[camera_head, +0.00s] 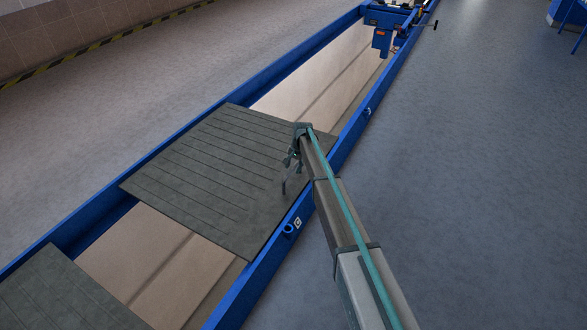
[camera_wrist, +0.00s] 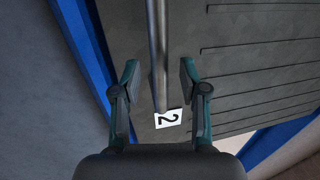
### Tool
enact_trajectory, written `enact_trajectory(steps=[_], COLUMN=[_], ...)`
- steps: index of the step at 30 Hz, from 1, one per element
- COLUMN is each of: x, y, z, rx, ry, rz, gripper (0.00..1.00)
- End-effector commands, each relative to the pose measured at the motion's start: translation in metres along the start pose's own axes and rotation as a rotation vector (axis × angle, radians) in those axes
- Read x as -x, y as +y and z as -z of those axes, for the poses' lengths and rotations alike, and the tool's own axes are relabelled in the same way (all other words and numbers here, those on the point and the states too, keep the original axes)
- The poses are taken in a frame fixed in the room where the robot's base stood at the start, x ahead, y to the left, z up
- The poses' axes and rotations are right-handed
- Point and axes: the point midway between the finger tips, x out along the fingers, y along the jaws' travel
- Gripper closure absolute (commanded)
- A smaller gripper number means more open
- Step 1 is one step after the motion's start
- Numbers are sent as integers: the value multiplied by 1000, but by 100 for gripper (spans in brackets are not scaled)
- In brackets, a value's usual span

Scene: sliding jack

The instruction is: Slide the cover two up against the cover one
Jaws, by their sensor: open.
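Cover two (camera_head: 205,165) is a dark grey ribbed plate lying across the blue-edged pit in the head view. In the wrist view, cover two (camera_wrist: 230,75) carries a white label with a "2". A thin grey metal post (camera_wrist: 157,50) rises from it beside the label. My gripper (camera_head: 292,158) is over the cover's right part. In the wrist view my gripper (camera_wrist: 159,75) is open, its fingers on either side of the post with gaps. Another grey ribbed cover (camera_head: 55,295) lies at the lower left; its label is not visible, so I cannot tell whether it is cover one.
Blue rails (camera_head: 345,150) edge the pit on both sides. Open pit (camera_head: 155,262) with a pale floor shows between the two covers and beyond cover two. A blue jack (camera_head: 385,22) spans the pit at the far end.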

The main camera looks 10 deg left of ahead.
Motion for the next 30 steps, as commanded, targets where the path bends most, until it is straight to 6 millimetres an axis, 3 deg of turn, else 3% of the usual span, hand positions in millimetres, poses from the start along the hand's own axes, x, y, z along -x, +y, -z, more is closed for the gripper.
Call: enact_trajectory(steps=[6, 14, 25, 30], x=[0, 0, 1, 3], y=[0, 0, 0, 0], z=[0, 0, -1, -15], rx=[0, 0, 0, 2], ry=[0, 0, 0, -1], rz=[0, 0, 0, -1], gripper=[58, 100, 100, 100])
